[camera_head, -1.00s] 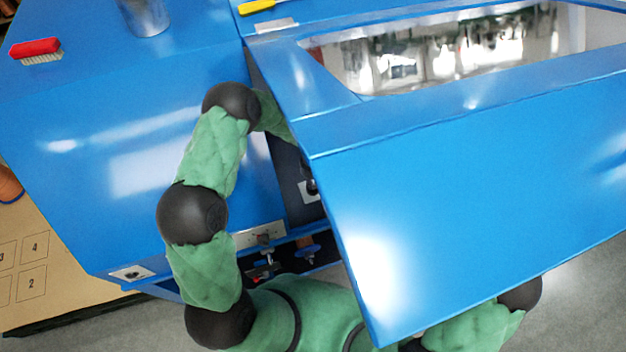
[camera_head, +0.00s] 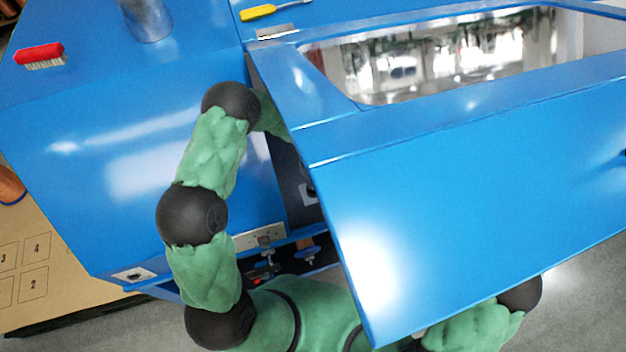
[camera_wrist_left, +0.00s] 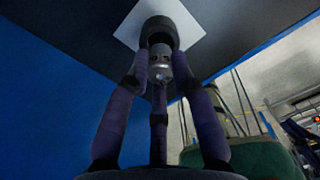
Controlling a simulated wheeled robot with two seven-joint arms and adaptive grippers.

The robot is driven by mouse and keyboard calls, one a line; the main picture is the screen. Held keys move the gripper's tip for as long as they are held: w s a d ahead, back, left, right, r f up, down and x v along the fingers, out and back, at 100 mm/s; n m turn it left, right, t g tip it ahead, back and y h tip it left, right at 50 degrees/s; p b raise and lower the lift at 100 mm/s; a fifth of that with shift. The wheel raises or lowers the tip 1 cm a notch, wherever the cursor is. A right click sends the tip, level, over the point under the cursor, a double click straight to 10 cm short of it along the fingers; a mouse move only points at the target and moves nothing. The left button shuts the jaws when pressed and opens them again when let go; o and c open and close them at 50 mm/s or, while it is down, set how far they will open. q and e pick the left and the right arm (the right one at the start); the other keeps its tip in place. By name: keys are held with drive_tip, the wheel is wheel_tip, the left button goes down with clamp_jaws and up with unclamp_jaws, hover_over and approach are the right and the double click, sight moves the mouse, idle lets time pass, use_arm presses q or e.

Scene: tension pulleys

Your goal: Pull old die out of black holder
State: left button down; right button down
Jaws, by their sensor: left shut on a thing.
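In the left wrist view, a black round holder (camera_wrist_left: 160,32) is fixed on a white square plate. A grey metal piece that looks like the old die (camera_wrist_left: 160,66) shows just below the holder's rim, between my fingers. My left gripper (camera_wrist_left: 160,60) is shut on the die, its three dark fingers around it. I cannot tell how far the die sits inside the holder. In the head view, my left arm reaches behind the blue panel, which hides its gripper, the die and the holder. My right gripper is not in view.
The large blue panel (camera_head: 480,190) with a window stands close over my arms. A blue cabinet side (camera_head: 110,150) is on the left. On top lie a red brush (camera_head: 40,55), a metal cylinder (camera_head: 147,18) and a yellow-handled tool (camera_head: 258,13).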

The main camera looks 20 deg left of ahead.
use_arm(q)
drive_tip(key=shift+r, duration=0.25)
drive_tip(key=shift+a+r+p, duration=0.1)
drive_tip(key=shift+r+p, duration=1.5)
drive_tip(key=shift+r, duration=0.4)
drive_tip(key=shift+f, duration=0.1)
drive_tip(key=shift+s, duration=0.15)
